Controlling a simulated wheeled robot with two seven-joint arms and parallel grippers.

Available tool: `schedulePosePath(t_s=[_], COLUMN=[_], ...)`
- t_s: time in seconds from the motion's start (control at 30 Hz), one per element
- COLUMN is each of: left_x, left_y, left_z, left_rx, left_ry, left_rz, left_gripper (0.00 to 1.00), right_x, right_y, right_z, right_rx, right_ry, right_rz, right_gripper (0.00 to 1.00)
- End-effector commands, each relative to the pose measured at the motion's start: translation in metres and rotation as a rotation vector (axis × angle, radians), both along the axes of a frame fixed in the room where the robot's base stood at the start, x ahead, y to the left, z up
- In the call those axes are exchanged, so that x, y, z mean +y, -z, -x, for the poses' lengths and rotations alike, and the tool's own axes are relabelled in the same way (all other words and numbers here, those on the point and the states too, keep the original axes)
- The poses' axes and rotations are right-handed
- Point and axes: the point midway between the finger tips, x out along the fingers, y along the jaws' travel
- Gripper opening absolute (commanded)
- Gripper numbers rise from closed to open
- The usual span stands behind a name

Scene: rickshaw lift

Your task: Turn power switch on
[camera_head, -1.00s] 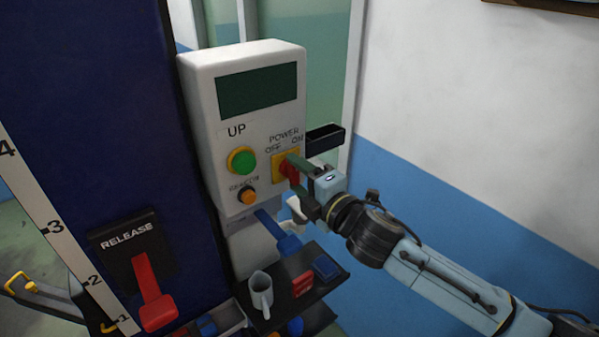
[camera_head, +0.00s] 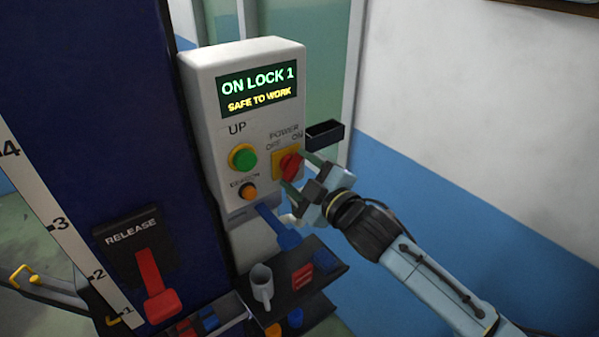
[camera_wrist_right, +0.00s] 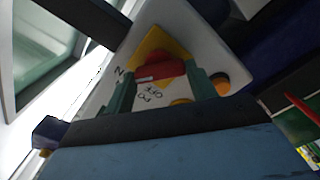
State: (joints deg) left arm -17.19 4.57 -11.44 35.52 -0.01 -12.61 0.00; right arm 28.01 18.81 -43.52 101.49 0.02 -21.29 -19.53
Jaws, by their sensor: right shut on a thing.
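The red power switch knob (camera_head: 290,165) sits on a yellow plate on the white control box (camera_head: 207,130), under the word POWER with OFF and ON marks. Its grip is tilted up to the right, towards ON. The box's display (camera_head: 257,91) is lit and reads ON LOCK 1, SAFE TO WORK. My right gripper (camera_head: 293,169) is shut on the knob, one finger on its upper right and one on its lower left. The right wrist view shows the red knob (camera_wrist_right: 160,72) between the green fingers. My left gripper is not in view.
A green UP button (camera_head: 242,158) and an orange button (camera_head: 248,191) are left of the switch. A black holder (camera_head: 325,134) juts out close above my gripper. A blue lever (camera_head: 281,228) and a shelf with a mug (camera_head: 262,284) are below. A red release lever (camera_head: 155,288) is lower left.

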Motion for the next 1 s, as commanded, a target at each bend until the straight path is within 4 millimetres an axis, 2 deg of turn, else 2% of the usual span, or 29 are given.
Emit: schedulePosePath(t_s=[0.6, 0.63, 0.77, 1.0], left_x=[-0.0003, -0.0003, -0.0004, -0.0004], left_y=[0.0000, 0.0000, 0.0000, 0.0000], left_z=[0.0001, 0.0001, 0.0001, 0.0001], left_rx=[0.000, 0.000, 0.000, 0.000], left_ry=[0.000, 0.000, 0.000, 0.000], left_rz=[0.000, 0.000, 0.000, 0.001], left_gripper=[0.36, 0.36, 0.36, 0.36], right_x=[0.0000, 0.0000, 0.0000, 0.0001], right_y=[0.0001, 0.0001, 0.0001, 0.0001], right_z=[0.0000, 0.0000, 0.0000, 0.0000], right_rx=[0.028, 0.028, 0.026, 0.025], right_ry=[-0.001, -0.001, -0.001, -0.001], right_rz=[-0.037, -0.037, -0.035, -0.034], right_gripper=[0.34, 0.59, 0.76, 0.78])
